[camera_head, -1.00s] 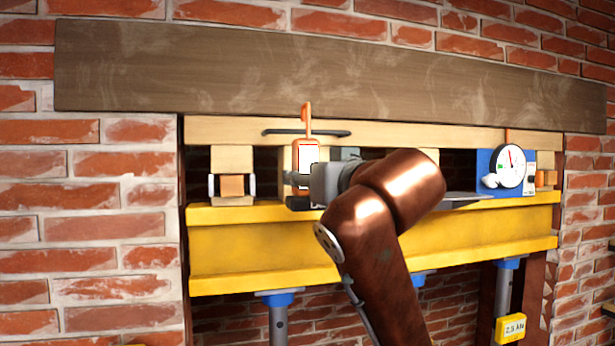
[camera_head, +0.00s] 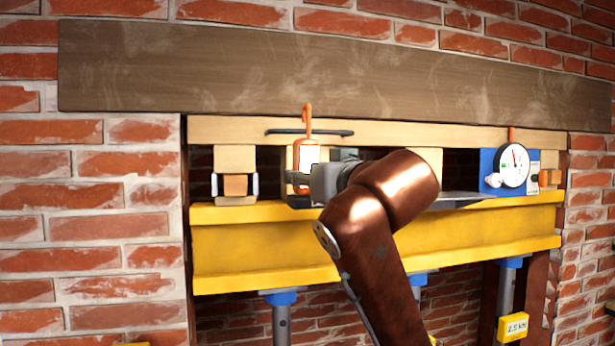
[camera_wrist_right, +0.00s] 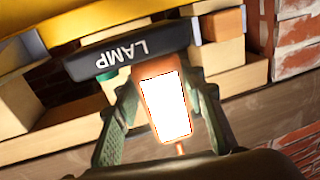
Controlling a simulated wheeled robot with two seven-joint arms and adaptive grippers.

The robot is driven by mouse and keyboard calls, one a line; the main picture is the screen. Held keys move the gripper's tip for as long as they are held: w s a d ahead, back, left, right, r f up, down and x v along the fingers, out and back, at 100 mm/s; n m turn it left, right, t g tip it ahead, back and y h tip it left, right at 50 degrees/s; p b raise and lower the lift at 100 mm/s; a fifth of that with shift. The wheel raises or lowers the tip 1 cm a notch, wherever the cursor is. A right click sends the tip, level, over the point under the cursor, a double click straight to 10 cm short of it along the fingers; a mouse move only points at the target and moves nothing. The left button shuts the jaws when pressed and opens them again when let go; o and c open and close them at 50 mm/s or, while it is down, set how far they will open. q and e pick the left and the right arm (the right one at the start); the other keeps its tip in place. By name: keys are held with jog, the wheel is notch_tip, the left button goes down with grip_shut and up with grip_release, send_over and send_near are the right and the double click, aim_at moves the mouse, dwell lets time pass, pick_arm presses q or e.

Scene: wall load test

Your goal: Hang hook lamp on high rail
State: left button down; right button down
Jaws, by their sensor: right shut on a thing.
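The hook lamp (camera_head: 306,154) is orange with a bright white panel and stands upright in front of the pale beam. Its orange hook rises past a thin dark rail (camera_head: 340,133); I cannot tell whether the hook bears on it. My right gripper (camera_head: 300,178) is shut on the lamp's body from the right. In the right wrist view the lamp (camera_wrist_right: 166,106) sits between the two green-grey fingers (camera_wrist_right: 163,88). A dark block marked LAMP (camera_wrist_right: 128,50) is close to the lamp's bottom end; whether they touch is unclear. My left gripper is not in view.
A wide dark plank (camera_head: 250,72) spans the brick wall above. A yellow beam (camera_head: 260,245) runs below on blue-topped props (camera_head: 281,300). A blue panel with a round dial (camera_head: 513,165) stands to the right. A pale wooden block (camera_head: 235,160) stands left of the lamp.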

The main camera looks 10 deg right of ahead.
jog(key=shift+w+r+p, duration=0.1)
jog(key=shift+w+p, duration=0.7)
jog(key=shift+w, duration=1.05)
jog(key=shift+s+f+b, duration=0.1)
jog(key=shift+f+b, duration=1.2)
jog(key=shift+f, duration=0.2)
